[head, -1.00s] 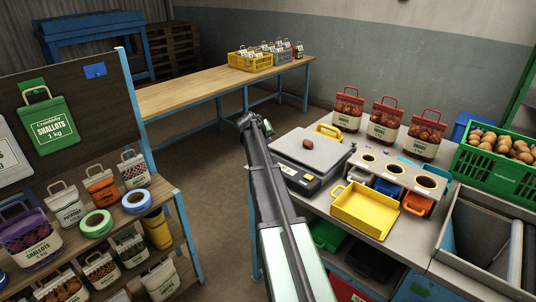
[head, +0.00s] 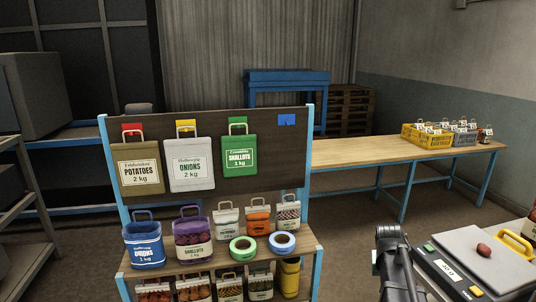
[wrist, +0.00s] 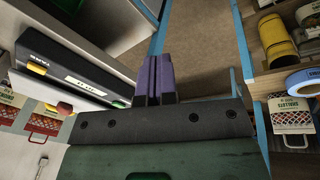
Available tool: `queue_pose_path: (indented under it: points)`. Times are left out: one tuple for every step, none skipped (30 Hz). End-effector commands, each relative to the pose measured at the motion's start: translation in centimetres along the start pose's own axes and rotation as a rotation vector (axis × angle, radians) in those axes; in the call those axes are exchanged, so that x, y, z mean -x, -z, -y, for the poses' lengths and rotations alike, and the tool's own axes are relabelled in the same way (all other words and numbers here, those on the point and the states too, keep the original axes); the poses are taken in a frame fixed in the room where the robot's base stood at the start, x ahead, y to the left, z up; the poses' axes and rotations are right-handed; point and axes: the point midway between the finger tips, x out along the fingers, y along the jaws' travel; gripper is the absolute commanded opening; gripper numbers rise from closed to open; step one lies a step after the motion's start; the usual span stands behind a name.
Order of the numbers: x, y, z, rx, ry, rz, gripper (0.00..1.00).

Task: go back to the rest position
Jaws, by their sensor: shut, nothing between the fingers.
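My gripper (wrist: 154,80) shows in the wrist view with its two purple fingers together and nothing between them. It hangs over the gap between the scale's bench and the shelf rack. In the head view only part of my arm shows, at the lower right beside the scale (head: 470,268), and the fingertips cannot be made out there. The scale also shows at the left of the wrist view (wrist: 75,75), apart from the fingers.
A rack (head: 215,262) holds several sacks and tape rolls, with sample bags on its board (head: 270,180). A small red-brown item (head: 484,249) lies on the scale. A wooden table (head: 370,152) at the back carries a yellow crate (head: 425,140). Floor between is clear.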

Motion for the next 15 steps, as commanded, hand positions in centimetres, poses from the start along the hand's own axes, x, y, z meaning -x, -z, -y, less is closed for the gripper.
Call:
queue_pose_path:
  points:
    - [1.1, -4.9, 3.0, 0.044, 0.048, 0.032, 0.0]
    - [1.7, -7.2, 4.7, 0.071, 0.079, 0.054, 0.0]
    - [2.4, -10.2, 6.8, 0.11, 0.116, 0.079, 0.0]
    - [2.9, -12.2, 8.2, 0.138, 0.142, 0.095, 0.0]
    - [3.5, -14.2, 9.5, 0.167, 0.164, 0.108, 0.0]
    - [4.0, -16.4, 11.0, 0.202, 0.187, 0.119, 0.0]
    - [4.4, -17.8, 12.0, 0.227, 0.201, 0.124, 0.0]
    - [4.8, -18.9, 12.8, 0.249, 0.21, 0.124, 0.0]
    - [5.1, -20.0, 13.8, 0.279, 0.215, 0.12, 0.0]
    - [5.3, -20.3, 14.5, 0.3, 0.215, 0.117, 0.0]
    - [5.4, -20.3, 15.1, 0.314, 0.215, 0.115, 0.0]
    - [5.5, -20.2, 15.6, 0.324, 0.215, 0.114, 0.0]
    - [5.5, -20.2, 15.7, 0.328, 0.215, 0.113, 0.0]
    - [5.5, -20.1, 15.8, 0.329, 0.215, 0.112, 0.0]
    - [5.5, -20.1, 15.8, 0.329, 0.215, 0.112, 0.0]
